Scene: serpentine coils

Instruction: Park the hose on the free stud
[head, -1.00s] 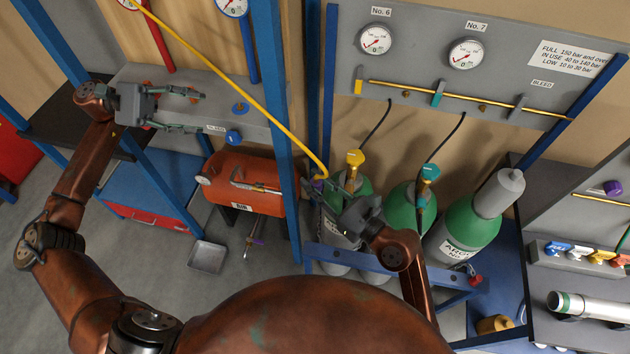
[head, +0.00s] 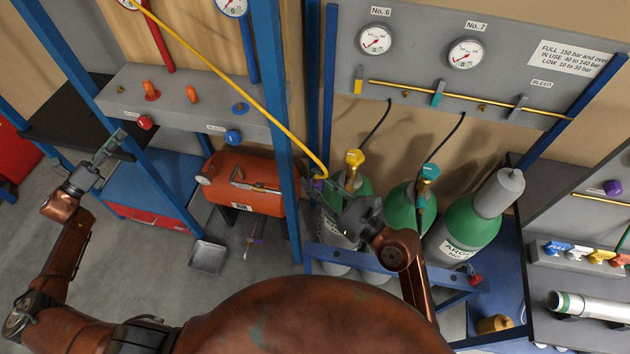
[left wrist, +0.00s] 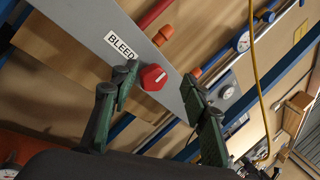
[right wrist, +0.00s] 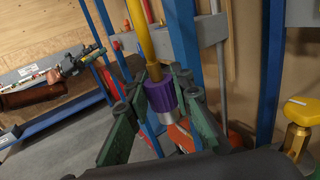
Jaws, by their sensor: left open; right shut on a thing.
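The yellow hose (head: 230,80) runs from the upper left down to my right gripper (head: 335,192). In the right wrist view my right gripper (right wrist: 158,92) is shut on the hose's end fitting, which has a purple collar (right wrist: 161,96) and a silver tip. My left gripper (head: 88,150) is open and empty, left of the panel. In the left wrist view a red knob (left wrist: 153,77) shows between its fingers, apart from them.
A blue post (head: 275,120) stands between the panel and the green cylinders (head: 400,207). An orange air tank (head: 243,183) lies below the panel. A blue knob (head: 233,136) and the red knob are on the panel's front. A yellow-topped valve (head: 355,160) is close beside my right gripper.

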